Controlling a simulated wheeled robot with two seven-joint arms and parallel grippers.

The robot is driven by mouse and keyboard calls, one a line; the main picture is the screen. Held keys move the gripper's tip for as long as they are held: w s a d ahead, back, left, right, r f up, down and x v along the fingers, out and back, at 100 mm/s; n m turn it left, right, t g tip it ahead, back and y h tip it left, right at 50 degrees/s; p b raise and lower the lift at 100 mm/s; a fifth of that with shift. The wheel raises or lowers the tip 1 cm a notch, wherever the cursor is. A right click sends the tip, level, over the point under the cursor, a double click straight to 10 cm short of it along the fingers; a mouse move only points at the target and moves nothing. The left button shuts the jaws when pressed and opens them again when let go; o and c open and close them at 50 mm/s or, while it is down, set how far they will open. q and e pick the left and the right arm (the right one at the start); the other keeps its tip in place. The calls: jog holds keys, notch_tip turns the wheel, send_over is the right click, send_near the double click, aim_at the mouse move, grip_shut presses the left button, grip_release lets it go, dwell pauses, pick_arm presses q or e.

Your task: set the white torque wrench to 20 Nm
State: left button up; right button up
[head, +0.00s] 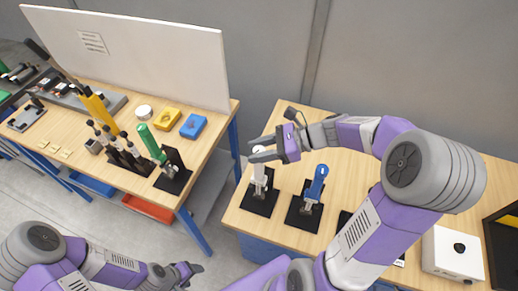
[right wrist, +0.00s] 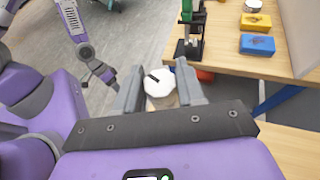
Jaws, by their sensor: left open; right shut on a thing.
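The white torque wrench (head: 260,181) stands upright on a black base near the left edge of the right-hand table. My right gripper (head: 264,150) is at its top end, shut on it. In the right wrist view the wrench's round white end (right wrist: 158,83), with a dark mark on it, sits between the two fingers (right wrist: 160,88). The scale and its setting cannot be read. My left gripper (head: 190,269) is low over the floor, left of this table, open and empty. It also shows in the right wrist view (right wrist: 108,77).
A blue wrench (head: 316,184) on a black base stands just right of the white one. A white box (head: 453,252) is further right. The left table holds a green wrench (head: 152,144), yellow (head: 167,118) and blue boxes (head: 193,126). A floor gap separates the tables.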

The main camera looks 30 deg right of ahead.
jog(key=shift+r+n+g+p, duration=0.15)
jog(key=shift+n+g+p, duration=0.25)
jog(key=shift+p, duration=0.15)
jog(key=n+g+y+p, duration=0.1)
jog(key=n+g+p, duration=0.1)
jog(key=p, duration=0.1)
jog(key=shift+n+g, duration=0.3)
jog(key=shift+g, duration=0.1)
jog(key=shift+n+g+p, duration=0.6)
jog(key=shift+n+g, duration=0.2)
jog(key=shift+g, duration=0.1)
jog(key=o, duration=1)
jog(key=shift+y, duration=0.3)
jog(key=shift+c, duration=0.2)
jog(key=v, duration=0.7)
jog(key=shift+d, duration=0.25)
